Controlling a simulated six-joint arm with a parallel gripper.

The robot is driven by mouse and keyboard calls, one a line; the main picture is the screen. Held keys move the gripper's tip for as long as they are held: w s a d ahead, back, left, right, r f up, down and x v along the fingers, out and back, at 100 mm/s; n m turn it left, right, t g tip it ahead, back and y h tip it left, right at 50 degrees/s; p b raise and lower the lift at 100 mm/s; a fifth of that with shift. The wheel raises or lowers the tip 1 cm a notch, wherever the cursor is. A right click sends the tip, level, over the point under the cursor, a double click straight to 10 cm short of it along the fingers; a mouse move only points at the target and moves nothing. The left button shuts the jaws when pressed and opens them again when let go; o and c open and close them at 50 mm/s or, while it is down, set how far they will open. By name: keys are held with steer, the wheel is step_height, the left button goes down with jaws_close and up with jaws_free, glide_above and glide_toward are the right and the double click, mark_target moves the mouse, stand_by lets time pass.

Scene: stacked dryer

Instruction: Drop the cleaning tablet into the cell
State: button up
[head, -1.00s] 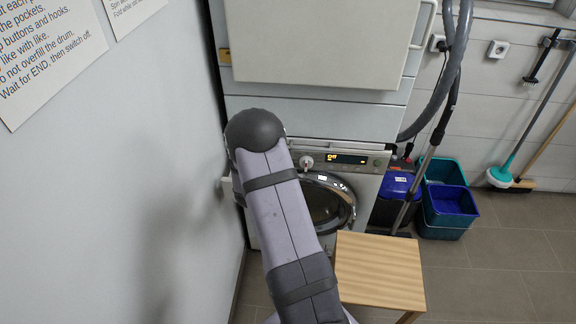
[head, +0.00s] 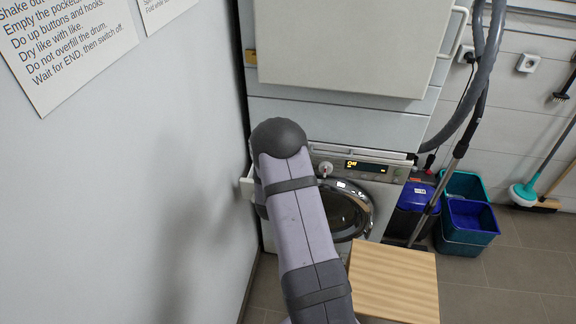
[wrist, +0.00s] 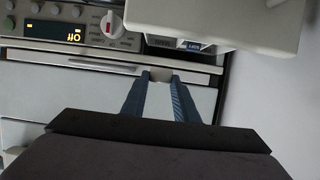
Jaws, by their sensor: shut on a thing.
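My gripper (wrist: 160,80) shows in the wrist view with its two dark blue fingers close together. A small pale piece, which looks like the cleaning tablet (wrist: 160,73), sits between the fingertips. A pulled-out white drawer (wrist: 225,22) is at the upper right of the wrist view, beyond the fingertips; a blue-marked label shows at its edge. The inside of its cell cannot be seen clearly. In the head view the drawer's edge (head: 247,185) shows left of my arm. My gripper and the tablet are hidden behind my arm there.
The lower machine (head: 385,190) has a lit display, a knob and a round door. A stacked unit (head: 345,45) stands above it. A wooden-topped stool (head: 395,282) is in front. A wall (head: 150,130) closes the left side. Bins (head: 470,220) and a hose are at right.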

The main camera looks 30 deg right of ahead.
steer(key=shift+f+b, duration=2.2)
steer(key=shift+f, duration=0.45)
steer(key=o, duration=1.1)
steer(key=shift+s, duration=0.1)
steer(key=shift+b+v, duration=0.7)
steer(key=shift+v, duration=2.95)
steer(key=shift+a, duration=0.1)
